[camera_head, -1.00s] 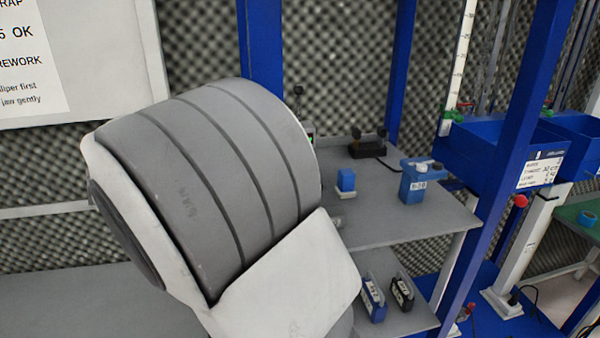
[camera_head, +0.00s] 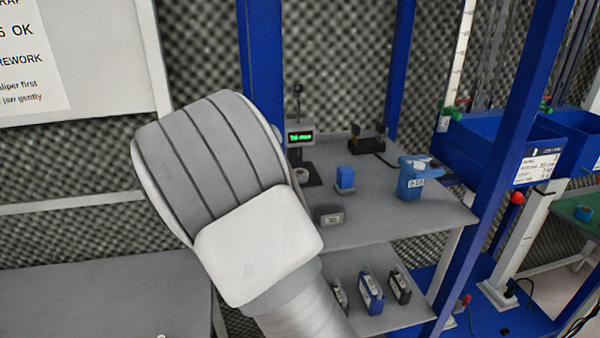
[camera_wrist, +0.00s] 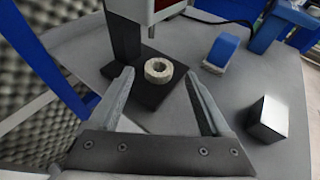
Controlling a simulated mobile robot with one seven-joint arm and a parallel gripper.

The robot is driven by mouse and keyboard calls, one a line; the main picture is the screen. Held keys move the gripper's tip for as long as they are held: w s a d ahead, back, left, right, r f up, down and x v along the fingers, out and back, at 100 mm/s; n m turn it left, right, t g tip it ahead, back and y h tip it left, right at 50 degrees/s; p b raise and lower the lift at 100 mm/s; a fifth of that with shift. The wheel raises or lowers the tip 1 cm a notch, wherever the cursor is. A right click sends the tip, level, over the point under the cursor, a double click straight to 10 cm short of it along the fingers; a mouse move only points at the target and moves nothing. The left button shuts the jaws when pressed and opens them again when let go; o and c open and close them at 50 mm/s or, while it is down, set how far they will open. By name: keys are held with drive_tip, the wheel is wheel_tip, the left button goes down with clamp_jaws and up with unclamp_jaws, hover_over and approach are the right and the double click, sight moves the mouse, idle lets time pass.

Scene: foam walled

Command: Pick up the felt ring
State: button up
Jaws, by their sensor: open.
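The felt ring (camera_wrist: 158,70) is a small, pale, thick ring with a dark hole. It lies flat on the black base (camera_wrist: 160,88) of a gauge stand, under the gauge's probe tip. In the head view the ring (camera_head: 302,174) shows small on the stand's base, just right of my arm. My gripper (camera_wrist: 159,82) is open and empty in the wrist view, with one finger to the left and one to the right of the ring in the picture. The fingers do not appear to touch it. My gripper is hidden behind my arm in the head view.
The gauge (camera_head: 300,137) with a green display stands over the ring. A blue block on a pale base (camera_head: 345,180), a grey block (camera_head: 330,216) and a blue device (camera_head: 411,180) share the grey shelf (camera_head: 390,226). A blue post (camera_head: 262,60) rises behind.

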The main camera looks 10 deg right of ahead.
drive_tip(key=shift+x, duration=1.45)
clamp_jaws()
